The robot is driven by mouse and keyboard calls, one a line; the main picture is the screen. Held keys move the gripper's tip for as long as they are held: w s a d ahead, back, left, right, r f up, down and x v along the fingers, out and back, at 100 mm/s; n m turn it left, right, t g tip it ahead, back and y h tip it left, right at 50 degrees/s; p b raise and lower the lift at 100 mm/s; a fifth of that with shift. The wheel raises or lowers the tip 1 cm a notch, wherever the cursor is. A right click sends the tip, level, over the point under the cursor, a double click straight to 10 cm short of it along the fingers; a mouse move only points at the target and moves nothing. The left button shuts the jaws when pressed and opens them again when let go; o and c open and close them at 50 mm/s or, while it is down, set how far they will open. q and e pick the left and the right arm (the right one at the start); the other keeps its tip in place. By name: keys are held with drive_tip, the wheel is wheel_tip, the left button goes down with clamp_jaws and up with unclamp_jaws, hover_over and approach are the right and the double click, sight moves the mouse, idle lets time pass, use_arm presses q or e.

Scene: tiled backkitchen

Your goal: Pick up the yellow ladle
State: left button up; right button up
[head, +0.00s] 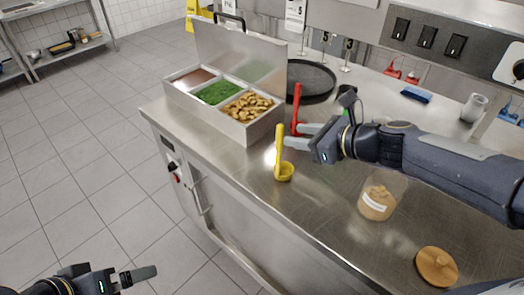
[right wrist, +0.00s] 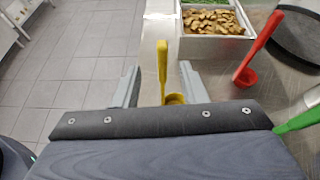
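The yellow ladle (head: 279,148) stands upright on the steel counter, its bowl at the bottom near the front edge. In the right wrist view the yellow ladle (right wrist: 162,68) shows between the two fingers, with a gap on each side. My right gripper (head: 294,136) is open at the ladle's handle; in the right wrist view the open right gripper (right wrist: 159,70) does not visibly touch it. My left gripper (head: 138,276) is low at the bottom left, over the floor and away from the counter; its finger opening cannot be made out.
A red ladle (head: 297,108) stands just behind, and a green ladle (right wrist: 302,118) is to its right. A steel food container (head: 215,118) is left of the yellow ladle. A jar (head: 378,198) and a wooden lid (head: 437,266) are on the right. A black pan (head: 312,80) lies behind.

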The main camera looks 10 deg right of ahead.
sight(283, 133)
drive_tip(key=shift+w+a+f+m, duration=0.25)
drive_tip(key=shift+w+a, duration=0.05)
drive_tip(key=shift+w, duration=0.3)
drive_tip(key=shift+w+a+f+m, duration=0.2)
drive_tip(key=shift+w+a+m, duration=0.1)
drive_tip(key=shift+w, duration=0.3)
drive_tip(key=x, duration=0.2)
drive_tip(key=b+x, duration=0.1)
drive_tip(key=x, duration=0.1)
drive_tip(key=shift+a+f, duration=0.2)
drive_tip(key=shift+f, duration=0.15)
drive_tip(key=shift+w+a+f, duration=0.15)
drive_tip(key=shift+w+a, duration=0.2)
drive_tip(key=shift+w, duration=0.15)
clamp_jaws()
